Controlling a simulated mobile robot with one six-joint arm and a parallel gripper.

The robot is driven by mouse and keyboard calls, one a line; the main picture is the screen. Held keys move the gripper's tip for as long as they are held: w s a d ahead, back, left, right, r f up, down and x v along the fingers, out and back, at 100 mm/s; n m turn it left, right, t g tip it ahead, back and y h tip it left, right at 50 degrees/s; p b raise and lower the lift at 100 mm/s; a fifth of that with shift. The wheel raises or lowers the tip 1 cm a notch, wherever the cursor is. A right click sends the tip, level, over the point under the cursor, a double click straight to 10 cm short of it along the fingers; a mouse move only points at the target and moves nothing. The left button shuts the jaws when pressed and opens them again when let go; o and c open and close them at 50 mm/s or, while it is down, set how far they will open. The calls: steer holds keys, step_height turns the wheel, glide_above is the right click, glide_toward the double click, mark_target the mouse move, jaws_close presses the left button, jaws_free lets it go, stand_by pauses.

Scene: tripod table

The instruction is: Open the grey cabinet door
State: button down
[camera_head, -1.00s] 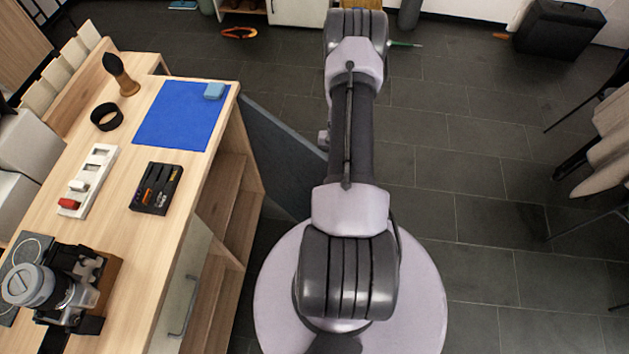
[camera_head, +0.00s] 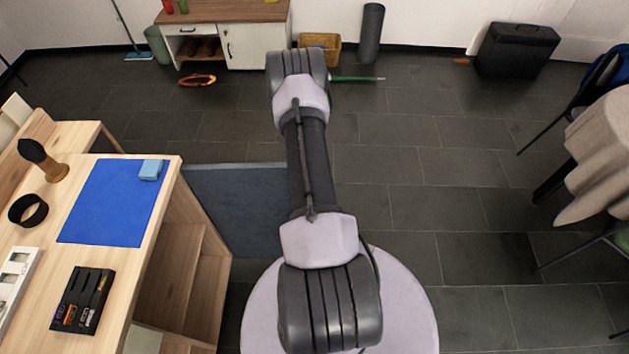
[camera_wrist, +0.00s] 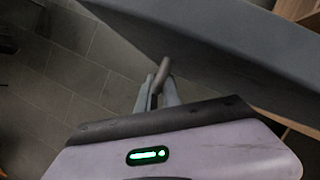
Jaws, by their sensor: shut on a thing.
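The grey cabinet door (camera_head: 240,205) stands wide open, sticking out to the right from the far end of the wooden cabinet (camera_head: 205,285). Open wooden shelves show beside it. In the wrist view the door (camera_wrist: 225,50) is a grey panel across the upper right, with a short bar handle (camera_wrist: 163,70) on it. My gripper (camera_wrist: 157,88) is shut on this handle. In the head view my arm passes in front of the door's right end and hides the gripper and handle.
A blue mat (camera_head: 115,205), a black tray (camera_head: 82,300) and a brush (camera_head: 45,160) are on the cabinet top. A cloth-covered table (camera_head: 600,150) stands at the right. Dark floor tiles (camera_head: 440,180) are clear between. A white cabinet (camera_head: 245,45) is at the back.

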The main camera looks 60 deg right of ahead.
steer(key=shift+w+d, duration=0.1)
steer(key=shift+d, duration=0.15)
steer(key=c, duration=1.8)
jaws_free()
steer(key=p+v, duration=0.5)
steer(key=v, duration=1.2)
steer(key=shift+w, duration=0.25)
steer(key=shift+r, duration=0.1)
